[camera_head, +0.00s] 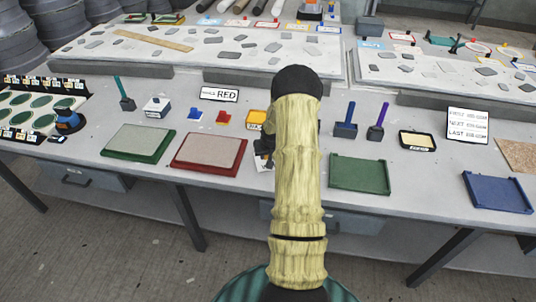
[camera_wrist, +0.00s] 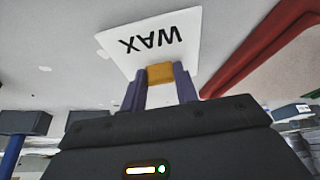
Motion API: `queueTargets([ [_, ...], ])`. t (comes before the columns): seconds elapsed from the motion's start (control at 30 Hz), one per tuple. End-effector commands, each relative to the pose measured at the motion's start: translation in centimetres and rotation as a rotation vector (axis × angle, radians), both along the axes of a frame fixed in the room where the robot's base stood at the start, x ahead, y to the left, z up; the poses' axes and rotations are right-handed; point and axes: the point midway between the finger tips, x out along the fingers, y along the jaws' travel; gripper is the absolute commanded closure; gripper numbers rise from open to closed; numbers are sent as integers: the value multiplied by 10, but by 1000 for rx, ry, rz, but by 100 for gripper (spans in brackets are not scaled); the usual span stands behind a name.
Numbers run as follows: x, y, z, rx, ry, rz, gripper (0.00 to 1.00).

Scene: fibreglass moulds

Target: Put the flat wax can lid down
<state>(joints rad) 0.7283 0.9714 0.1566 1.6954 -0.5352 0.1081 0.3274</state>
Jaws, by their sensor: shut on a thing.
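My gripper (camera_wrist: 160,88) is shut, its two fingers closed on a small orange-yellow piece in the wrist view. This piece is the only visible part of the wax can lid (camera_wrist: 160,74); the rest is hidden, so I cannot tell its tilt. Beyond the fingertips, a white square marked WAX (camera_wrist: 150,40) lies on the table, upside down in this view. I cannot tell whether the held piece touches it. In the head view my arm hides most of the gripper, and a white edge (camera_head: 263,163) shows beside it.
The red mould (camera_head: 208,154) is just left of my gripper, with the green-rimmed one (camera_head: 139,143) further left. A green tray (camera_head: 360,173) and blue tray (camera_head: 498,191) are to the right.

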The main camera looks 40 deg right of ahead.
Motion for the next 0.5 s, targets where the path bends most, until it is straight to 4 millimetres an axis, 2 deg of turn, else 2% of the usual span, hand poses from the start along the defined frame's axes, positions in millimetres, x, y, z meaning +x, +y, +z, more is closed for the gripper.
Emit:
queueTargets([
  [0.13,0,0,-3,0,0,0,92],
  [0.17,0,0,-3,0,0,-1,66],
  [0.27,0,0,-2,0,0,0,48],
  [0.5,0,0,-2,0,0,0,48],
])
